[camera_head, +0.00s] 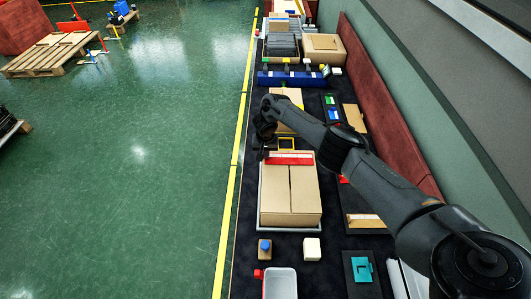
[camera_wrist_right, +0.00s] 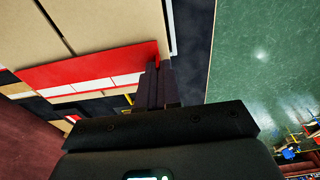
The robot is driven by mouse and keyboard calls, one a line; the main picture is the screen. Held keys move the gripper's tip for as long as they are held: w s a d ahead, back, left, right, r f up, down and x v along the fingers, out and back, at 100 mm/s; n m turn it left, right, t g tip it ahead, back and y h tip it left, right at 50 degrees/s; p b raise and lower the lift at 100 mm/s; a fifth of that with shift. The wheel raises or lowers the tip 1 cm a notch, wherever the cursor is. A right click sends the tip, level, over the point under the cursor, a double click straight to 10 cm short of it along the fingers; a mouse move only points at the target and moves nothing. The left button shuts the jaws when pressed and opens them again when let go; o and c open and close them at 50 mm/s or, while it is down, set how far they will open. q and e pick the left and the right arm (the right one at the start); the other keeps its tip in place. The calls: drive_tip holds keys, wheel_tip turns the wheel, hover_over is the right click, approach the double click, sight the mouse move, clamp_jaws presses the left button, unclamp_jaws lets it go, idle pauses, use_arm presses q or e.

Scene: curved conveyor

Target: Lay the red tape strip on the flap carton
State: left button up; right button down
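The red tape strip (camera_head: 290,158) shows at the far end of the flap carton (camera_head: 290,195), stretched across its width. In the right wrist view the red strip (camera_wrist_right: 90,68) runs along the carton's edge (camera_wrist_right: 100,25), with white bands below its red face. My right gripper (camera_head: 264,152) is at the strip's left end in the head view. In the wrist view its fingers (camera_wrist_right: 157,75) are close together with the strip's end at their tips, and look shut on it. Whether the strip touches the carton all along is unclear. My left gripper is in neither view.
The carton stands on a light tray (camera_head: 262,222) on the dark bench. In front are a small block with a blue knob (camera_head: 265,247), a white block (camera_head: 312,249) and a white bin (camera_head: 280,284). A blue bar (camera_head: 290,79) and more cartons (camera_head: 323,46) stand beyond. A red wall (camera_head: 385,110) bounds the right.

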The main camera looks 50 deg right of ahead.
drive_tip(key=shift+f, duration=0.1)
idle(0.3)
drive_tip(key=c, duration=1.3)
unclamp_jaws()
drive_tip(key=shift+o, duration=0.2)
drive_tip(key=shift+r+p, duration=0.3)
drive_tip(key=shift+r, duration=0.3)
wheel_tip(320, 180, up, 10)
drive_tip(key=s+a+p, duration=0.1)
drive_tip(key=p, duration=0.2)
drive_tip(key=shift+a+f, duration=0.15)
drive_tip(key=shift+f, duration=0.05)
